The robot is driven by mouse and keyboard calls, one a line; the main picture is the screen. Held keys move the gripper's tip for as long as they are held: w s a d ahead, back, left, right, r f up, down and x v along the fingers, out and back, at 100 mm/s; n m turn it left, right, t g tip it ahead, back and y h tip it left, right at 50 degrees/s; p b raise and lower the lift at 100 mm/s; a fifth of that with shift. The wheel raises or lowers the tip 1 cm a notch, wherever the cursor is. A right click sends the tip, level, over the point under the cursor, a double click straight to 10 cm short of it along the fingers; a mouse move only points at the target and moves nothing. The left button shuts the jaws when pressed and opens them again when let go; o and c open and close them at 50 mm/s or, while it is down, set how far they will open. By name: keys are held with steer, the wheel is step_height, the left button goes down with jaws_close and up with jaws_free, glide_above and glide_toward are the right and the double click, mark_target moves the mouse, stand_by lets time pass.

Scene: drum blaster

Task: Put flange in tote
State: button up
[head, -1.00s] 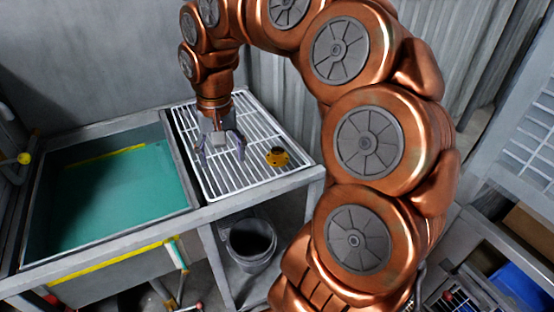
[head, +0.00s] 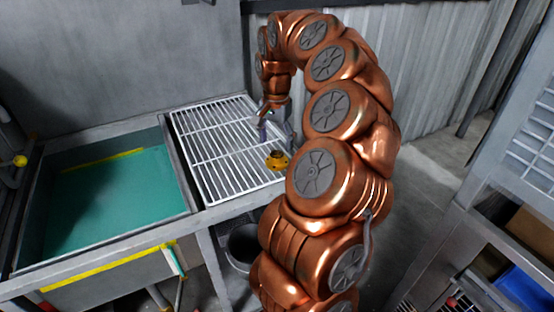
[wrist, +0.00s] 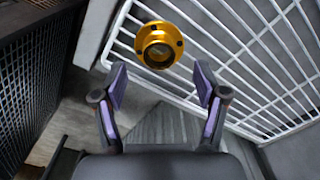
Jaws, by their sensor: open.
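The flange (head: 278,160) is a small gold-yellow ring part on the right edge of the white wire rack. In the wrist view the flange (wrist: 158,46) lies beyond the fingertips, near the middle, its round hole facing the camera. My gripper (head: 277,137) is just behind the flange in the head view, pointing down, partly hidden by my arm. In the wrist view my gripper (wrist: 160,84) is open and empty, fingers spread to either side below the flange. A blue container (head: 524,290) is cut off at the lower right; I cannot tell whether it is the tote.
The white wire rack (head: 215,150) sits beside a sink-like tank (head: 110,205) of green liquid. A dark bucket (head: 243,245) stands below the rack, partly hidden by my arm. A grey shelf frame (head: 490,235) is at the right. Open floor shows between it and my arm.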

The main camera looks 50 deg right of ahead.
mark_target(277, 154)
steer(key=shift+d+f+p, duration=0.1)
steer(key=shift+f+p, duration=0.4)
steer(key=shift+f, duration=1.95)
jaws_close()
